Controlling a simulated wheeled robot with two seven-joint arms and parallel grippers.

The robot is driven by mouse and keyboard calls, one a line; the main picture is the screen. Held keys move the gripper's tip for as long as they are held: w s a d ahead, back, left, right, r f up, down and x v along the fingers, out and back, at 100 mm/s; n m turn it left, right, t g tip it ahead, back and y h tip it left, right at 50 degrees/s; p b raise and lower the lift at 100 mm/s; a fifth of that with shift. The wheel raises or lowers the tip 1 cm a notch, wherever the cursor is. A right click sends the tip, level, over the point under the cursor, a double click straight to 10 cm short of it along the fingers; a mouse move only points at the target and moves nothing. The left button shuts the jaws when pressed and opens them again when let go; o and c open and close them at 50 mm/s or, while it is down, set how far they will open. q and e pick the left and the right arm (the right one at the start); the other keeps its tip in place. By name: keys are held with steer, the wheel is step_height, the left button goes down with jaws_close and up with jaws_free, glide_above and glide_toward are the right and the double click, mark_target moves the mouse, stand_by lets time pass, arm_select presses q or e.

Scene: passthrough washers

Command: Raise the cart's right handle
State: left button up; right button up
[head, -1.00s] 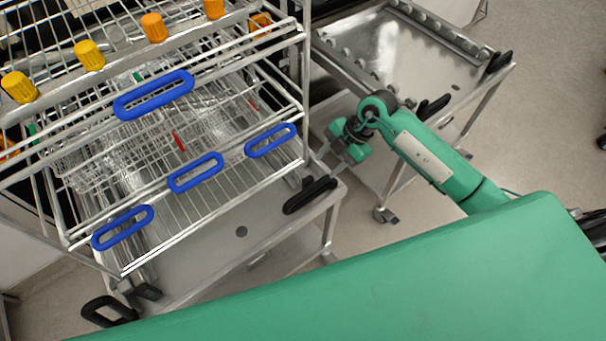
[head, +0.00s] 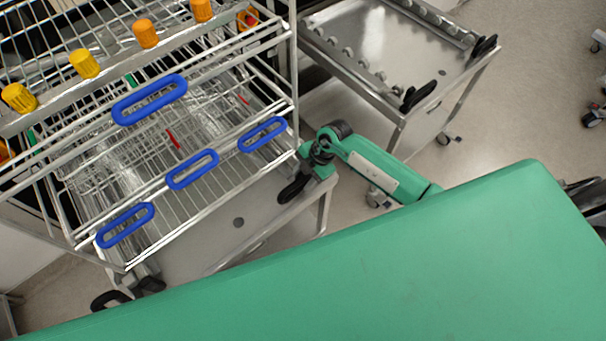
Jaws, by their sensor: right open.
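The steel cart (head: 215,246) carries a wire rack and stands at the left and centre. Its right handle (head: 292,189) is a black loop at the cart's right front corner, lying low and slanting. The left handle (head: 106,299) is a black loop at the left front corner. My right gripper (head: 305,172) is open just above and right of the right handle, overlapping its upper end in the picture. Its fingertips are small and partly hidden against the rack, so I cannot tell if they touch the handle. My left gripper is not in view.
The wire rack (head: 200,208) has blue grips and yellow and orange knobs. A second steel cart (head: 362,56) with black handles stands at the back right. My green body covers the lower front.

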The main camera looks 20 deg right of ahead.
steer(key=shift+a+f, duration=0.1)
steer(key=shift+f, duration=0.05)
steer(key=shift+c, duration=0.2)
jaws_close()
